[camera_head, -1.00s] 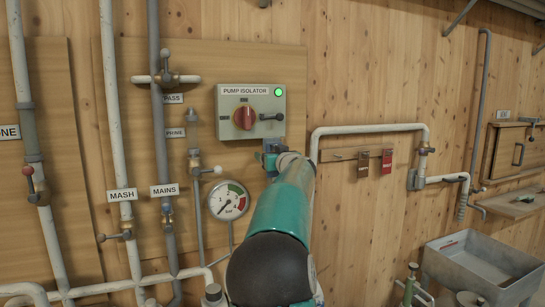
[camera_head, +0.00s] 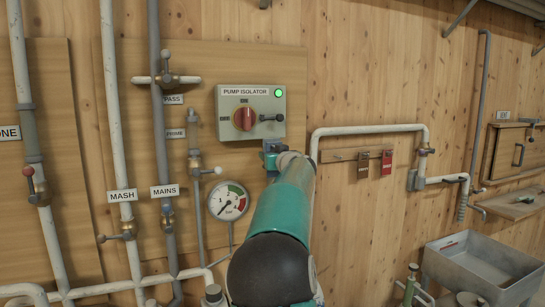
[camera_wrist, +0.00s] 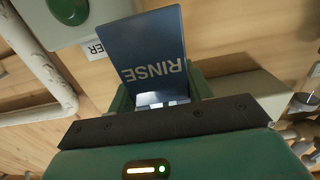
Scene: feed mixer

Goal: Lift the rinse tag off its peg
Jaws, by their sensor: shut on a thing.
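The rinse tag (camera_wrist: 155,55) is a dark blue plate with pale lettering reading RINSE, upside down in the wrist view. Its lower end is between the green fingers of my gripper (camera_wrist: 160,98), which is shut on it. In the head view, my gripper (camera_head: 271,158) is just below the pump isolator box (camera_head: 262,105), at the far end of my teal arm. A small bluish part of the tag (camera_head: 273,145) shows there above the jaws. The peg is not visible, so I cannot tell whether the tag still hangs on it.
A pressure gauge (camera_head: 229,201) and a small lever valve (camera_head: 196,166) are close on the left. To the right are a pale pipe (camera_head: 370,129) and a rail with a brown tag (camera_head: 363,165) and a red tag (camera_head: 386,162). A grey trough (camera_head: 475,262) stands lower right.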

